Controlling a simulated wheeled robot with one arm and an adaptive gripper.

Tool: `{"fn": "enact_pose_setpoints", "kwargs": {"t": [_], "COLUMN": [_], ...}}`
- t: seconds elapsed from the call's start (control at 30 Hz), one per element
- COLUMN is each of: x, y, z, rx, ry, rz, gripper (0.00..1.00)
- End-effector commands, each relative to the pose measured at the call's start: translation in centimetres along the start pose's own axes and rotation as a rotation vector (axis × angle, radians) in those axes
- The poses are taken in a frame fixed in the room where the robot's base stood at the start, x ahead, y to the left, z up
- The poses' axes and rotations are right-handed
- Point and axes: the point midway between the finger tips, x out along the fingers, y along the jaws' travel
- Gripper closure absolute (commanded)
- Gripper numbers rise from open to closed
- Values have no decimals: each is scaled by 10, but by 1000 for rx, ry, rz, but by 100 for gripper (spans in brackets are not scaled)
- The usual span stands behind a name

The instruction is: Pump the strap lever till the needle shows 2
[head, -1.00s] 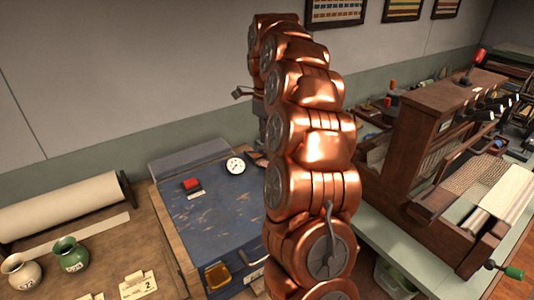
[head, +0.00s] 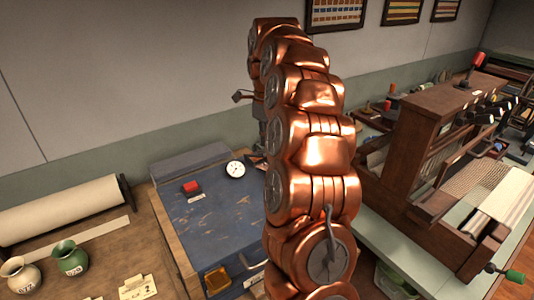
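A small white round dial (head: 235,169) with a dark needle stands at the back right of a worn blue bench top (head: 215,222). The dial is too small for me to read its number. A strap lever cannot be made out; my copper arm covers the area right of the dial. A small grey part at the far end of my arm, seemingly my gripper (head: 243,97), shows in front of the wall, above the dial in the picture. Most of it is hidden behind my arm, so its fingers cannot be judged.
At left are a white roll (head: 60,207), a cream pot (head: 20,273) and a green pot (head: 70,256). A wooden loom (head: 440,130) stands close at right.

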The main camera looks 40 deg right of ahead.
Motion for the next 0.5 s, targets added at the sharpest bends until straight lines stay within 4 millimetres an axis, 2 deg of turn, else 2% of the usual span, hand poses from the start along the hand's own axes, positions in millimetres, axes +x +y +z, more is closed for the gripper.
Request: {"fn": "enact_pose_setpoints", "kwargs": {"t": [0.5], "x": [7], "y": [0], "z": [-1], "rx": [0], "ry": [0], "rz": [0], "gripper": [100]}}
